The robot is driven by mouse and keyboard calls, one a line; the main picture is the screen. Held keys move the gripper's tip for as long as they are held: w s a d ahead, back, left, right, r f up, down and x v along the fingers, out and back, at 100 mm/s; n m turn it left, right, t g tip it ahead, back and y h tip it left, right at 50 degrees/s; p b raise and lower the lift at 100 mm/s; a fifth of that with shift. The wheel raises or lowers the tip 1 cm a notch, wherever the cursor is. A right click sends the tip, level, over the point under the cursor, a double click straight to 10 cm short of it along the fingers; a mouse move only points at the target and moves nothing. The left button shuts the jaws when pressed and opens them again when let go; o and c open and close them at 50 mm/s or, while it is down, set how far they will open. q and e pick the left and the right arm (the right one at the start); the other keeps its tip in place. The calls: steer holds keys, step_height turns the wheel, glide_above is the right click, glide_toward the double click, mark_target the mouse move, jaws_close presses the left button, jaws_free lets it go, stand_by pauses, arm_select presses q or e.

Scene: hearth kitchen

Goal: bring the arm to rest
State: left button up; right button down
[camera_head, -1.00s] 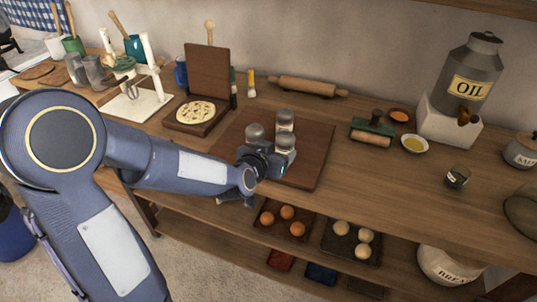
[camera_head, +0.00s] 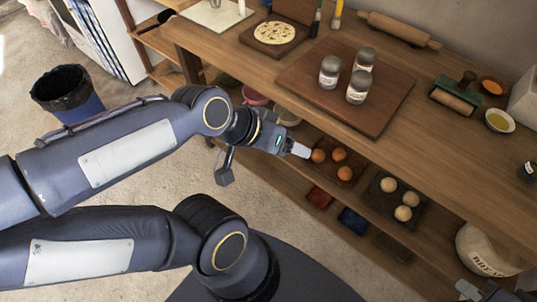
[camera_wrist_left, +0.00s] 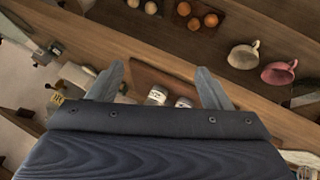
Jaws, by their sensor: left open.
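My left gripper (camera_head: 300,150) is in front of the wooden table, clear of the tabletop. In the head view its pale tip overlaps the shelf edge beside the brown eggs. In the left wrist view its two fingers (camera_wrist_left: 158,85) stand wide apart with nothing between them; two jars show farther off beyond them. My left arm is folded, its elbow outside the left edge. My right gripper (camera_head: 468,290) shows only in part at the bottom right corner, and its jaw opening is unclear.
Three jars (camera_head: 357,75) stand on a dark board (camera_head: 385,105) on the table (camera_head: 440,145). Below, the shelf holds brown eggs (camera_head: 340,155), pale eggs (camera_head: 403,213) and a bread crock (camera_head: 485,250). A bin (camera_head: 80,105) stands at left.

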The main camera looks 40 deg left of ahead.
arm_select(q)
steer(key=shift+n+g, duration=0.3)
steer(key=shift+g, duration=0.4)
steer(key=shift+s+a+r+p, duration=0.1)
steer(key=shift+s+r+p, duration=0.35)
steer(key=shift+s+p, duration=0.2)
steer(key=shift+s+a+r+p, duration=0.1)
steer(key=shift+s+r+p, duration=0.45)
steer(key=shift+s, duration=0.25)
steer(key=shift+s+a+r+p, duration=0.1)
steer(key=shift+s+r+p, duration=0.3)
steer(key=shift+s+p, duration=0.25)
